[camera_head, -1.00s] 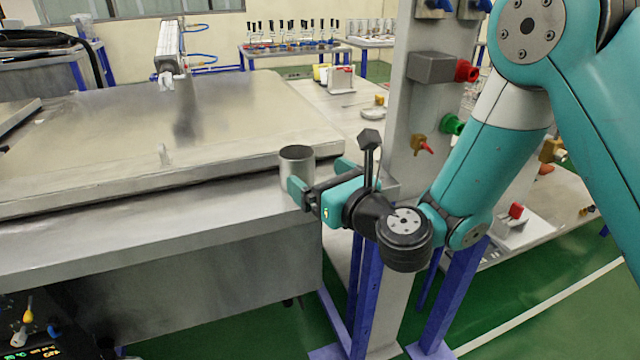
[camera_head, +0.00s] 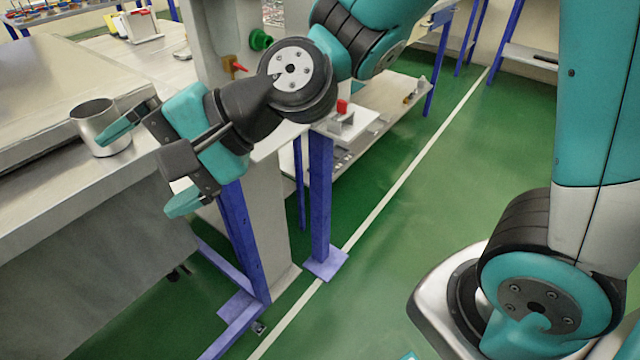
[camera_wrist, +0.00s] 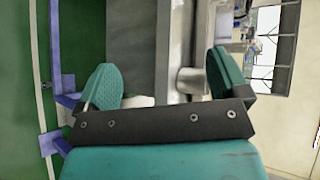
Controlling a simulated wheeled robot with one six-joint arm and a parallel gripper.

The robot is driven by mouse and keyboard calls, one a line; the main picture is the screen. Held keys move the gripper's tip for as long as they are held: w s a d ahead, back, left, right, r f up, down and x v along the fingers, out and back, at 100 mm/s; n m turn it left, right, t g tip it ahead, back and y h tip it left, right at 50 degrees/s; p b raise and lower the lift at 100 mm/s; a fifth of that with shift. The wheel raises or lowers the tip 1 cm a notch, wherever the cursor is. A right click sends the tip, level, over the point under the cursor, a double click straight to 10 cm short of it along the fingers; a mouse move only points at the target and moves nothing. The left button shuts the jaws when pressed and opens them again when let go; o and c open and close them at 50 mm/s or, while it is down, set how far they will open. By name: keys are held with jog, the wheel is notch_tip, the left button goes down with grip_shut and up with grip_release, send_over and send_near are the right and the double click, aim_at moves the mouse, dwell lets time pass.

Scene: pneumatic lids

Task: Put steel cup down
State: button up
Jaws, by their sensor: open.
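The steel cup (camera_head: 92,138) stands upright on the metal bench near its front right edge in the head view. My gripper (camera_head: 152,165) is open and empty, just right of the cup. One finger reaches toward the cup's right side and overlaps it; I cannot tell whether they touch. The other finger hangs out past the bench edge. In the wrist view my gripper (camera_wrist: 165,82) has its two fingers wide apart. The cup (camera_wrist: 188,82) shows sideways beside the right finger, partly hidden by it.
The metal bench (camera_head: 40,205) has a raised slab (camera_head: 45,90) behind the cup. Blue legs (camera_head: 321,200) stand below.

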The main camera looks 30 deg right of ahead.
jog(key=s+d+f+n+g+h, duration=0.1)
jog(key=s+d+n+g+h, duration=0.2)
jog(key=s+d+n+h, duration=0.5)
jog(key=s+d+n, duration=0.2)
jog(key=d+n, duration=0.3)
jog(key=d, duration=0.1)
jog(key=shift+s+d+f+g, duration=0.25)
jog(key=shift+s+f+g, duration=0.05)
jog(key=shift+s+g, duration=0.1)
dwell(0.9)
